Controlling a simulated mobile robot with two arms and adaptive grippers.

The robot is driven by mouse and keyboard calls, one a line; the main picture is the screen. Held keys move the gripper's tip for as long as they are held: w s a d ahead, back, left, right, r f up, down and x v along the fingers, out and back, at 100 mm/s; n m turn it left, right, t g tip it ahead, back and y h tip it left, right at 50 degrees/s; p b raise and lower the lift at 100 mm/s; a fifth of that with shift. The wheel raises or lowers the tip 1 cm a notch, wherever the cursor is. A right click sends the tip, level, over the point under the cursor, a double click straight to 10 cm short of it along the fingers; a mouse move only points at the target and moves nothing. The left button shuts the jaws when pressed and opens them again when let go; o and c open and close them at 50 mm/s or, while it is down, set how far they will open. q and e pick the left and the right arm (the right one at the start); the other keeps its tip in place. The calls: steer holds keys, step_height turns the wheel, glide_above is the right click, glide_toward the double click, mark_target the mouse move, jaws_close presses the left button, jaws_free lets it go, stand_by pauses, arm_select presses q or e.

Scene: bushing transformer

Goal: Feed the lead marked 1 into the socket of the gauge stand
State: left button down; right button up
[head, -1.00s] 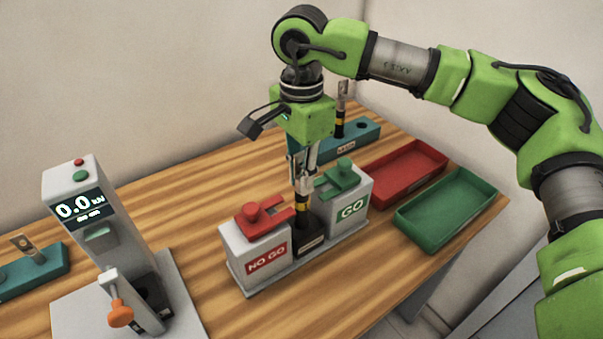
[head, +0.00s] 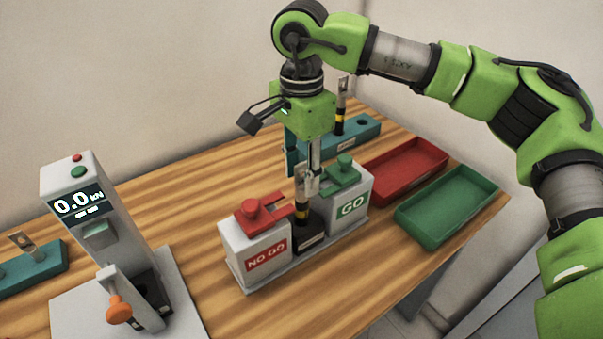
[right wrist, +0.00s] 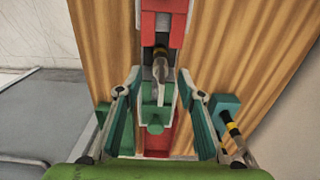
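A lead (head: 303,205) with a flat metal lug and black and yellow bands stands about upright in the dark socket block (head: 311,242) of the gauge stand (head: 254,250), between the NO GO and GO blocks. I cannot read a number on it. Its lower end is hidden in the block. My right gripper (head: 303,163) is just above it with the fingers spread apart, not holding it. In the right wrist view the open fingers (right wrist: 160,85) are on both sides of the lead's line, and the lead (right wrist: 159,66) shows beyond them. My left gripper is out of view.
A teal rack (head: 364,133) with another lead (head: 340,108) stands behind. A red tray (head: 405,172) and a green tray (head: 447,208) lie to the right. A tester reading 0.0 kN (head: 92,215) and another teal rack (head: 40,267) are at left. Bare table lies between tester and stand.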

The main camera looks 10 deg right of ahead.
step_height(320, 180, up, 11)
steer(key=shift+r, duration=0.2)
steer(key=shift+r, duration=0.1)
stand_by(0.4)
